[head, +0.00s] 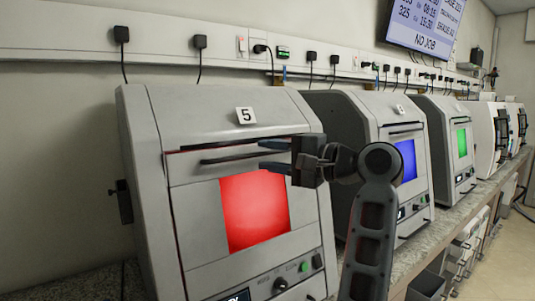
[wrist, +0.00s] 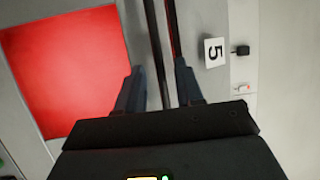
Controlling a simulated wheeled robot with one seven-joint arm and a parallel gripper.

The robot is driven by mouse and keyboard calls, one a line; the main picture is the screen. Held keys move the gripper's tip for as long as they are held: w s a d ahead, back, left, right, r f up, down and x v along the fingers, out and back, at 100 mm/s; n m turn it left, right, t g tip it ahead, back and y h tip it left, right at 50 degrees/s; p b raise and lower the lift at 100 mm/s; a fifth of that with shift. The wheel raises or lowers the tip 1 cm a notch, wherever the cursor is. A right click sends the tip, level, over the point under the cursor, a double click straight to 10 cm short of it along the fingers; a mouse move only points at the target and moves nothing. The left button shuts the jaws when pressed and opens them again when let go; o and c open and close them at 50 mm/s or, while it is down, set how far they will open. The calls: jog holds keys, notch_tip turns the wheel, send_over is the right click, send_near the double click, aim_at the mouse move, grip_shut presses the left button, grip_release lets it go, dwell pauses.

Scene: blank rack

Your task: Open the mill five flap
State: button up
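Mill five is the large grey machine with the "5" label (head: 245,115) at the left of the head view. Its front flap (head: 198,207) has a red window (head: 255,208) and a dark bar handle (head: 226,159) along the top. A dark seam runs just above the handle, and the flap looks closed. My gripper (head: 268,154) is at the right part of the handle. In the wrist view my gripper (wrist: 158,78) is open, with one finger on each side of the handle (wrist: 155,45). A visible gap separates the fingers from the bar; depth is hard to judge.
More mills stand to the right, with a blue window (head: 405,161) and a green window (head: 462,142). Knobs and buttons (head: 303,266) sit below the flap. The speckled counter (head: 455,215) runs along the wall. A screen (head: 425,24) hangs above.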

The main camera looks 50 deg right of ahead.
jog(key=shift+w, duration=0.55)
grip_shut()
jog(key=shift+f, duration=0.1)
dwell(1.0)
